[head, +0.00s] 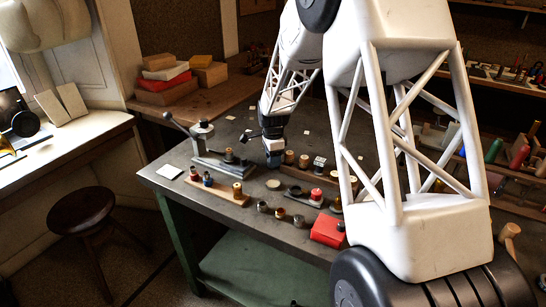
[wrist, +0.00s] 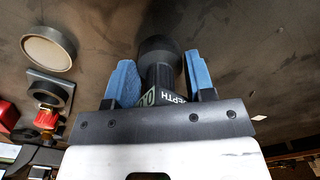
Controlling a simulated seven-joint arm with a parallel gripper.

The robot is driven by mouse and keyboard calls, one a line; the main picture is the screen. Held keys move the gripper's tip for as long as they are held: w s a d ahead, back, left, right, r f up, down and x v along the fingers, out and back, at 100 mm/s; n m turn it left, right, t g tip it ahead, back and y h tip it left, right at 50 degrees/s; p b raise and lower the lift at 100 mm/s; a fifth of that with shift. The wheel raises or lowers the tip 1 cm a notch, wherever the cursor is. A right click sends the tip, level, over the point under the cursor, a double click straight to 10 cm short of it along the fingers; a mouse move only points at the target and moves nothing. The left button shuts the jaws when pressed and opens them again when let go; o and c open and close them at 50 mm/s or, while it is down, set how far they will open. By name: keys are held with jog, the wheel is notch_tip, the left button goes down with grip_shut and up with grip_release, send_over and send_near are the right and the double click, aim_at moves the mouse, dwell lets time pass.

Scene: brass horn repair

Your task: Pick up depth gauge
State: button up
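The depth gauge (wrist: 161,75) is dark, with a round black end and a block lettered "DEPTH". In the wrist view it lies between the two blue fingers of my gripper (wrist: 160,80). The fingers stand on both sides of it, very close to the lettered block; I cannot tell whether they press on it. In the head view my gripper (head: 274,148) points down over the dark bench top, behind the row of small parts. The gauge is not clearly visible there.
The bench (head: 235,225) holds a lever tool (head: 210,150) at left, a wooden strip of small parts (head: 217,188), a red box (head: 327,230) and several small cylinders nearby. In the wrist view, a round disc (wrist: 48,46) and a red-topped part (wrist: 46,117) lie left of the fingers.

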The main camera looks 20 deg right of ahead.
jog(key=c, duration=0.4)
jog(key=shift+r, duration=0.15)
jog(key=shift+r, duration=0.4)
notch_tip(320, 180, up, 3)
jog(key=shift+s+f, duration=0.1)
jog(key=shift+f, duration=0.05)
jog(key=s, duration=0.5)
jog(key=s+a, duration=0.1)
jog(key=s, duration=0.4)
jog(key=s+r, duration=0.1)
jog(key=s, duration=0.4)
jog(key=shift+s+a+r, duration=0.1)
jog(key=shift+s+a, duration=0.05)
jog(key=shift+s, duration=0.2)
jog(key=w+a+r, duration=0.3)
jog(key=w+a, duration=0.1)
jog(key=w, duration=0.2)
jog(key=w+a+r, duration=0.3)
jog(key=w+a, duration=0.2)
jog(key=w, duration=0.1)
jog(key=w+a+r, duration=0.4)
jog(key=w+a, duration=0.1)
jog(key=w, duration=0.2)
jog(key=shift+w, duration=0.1)
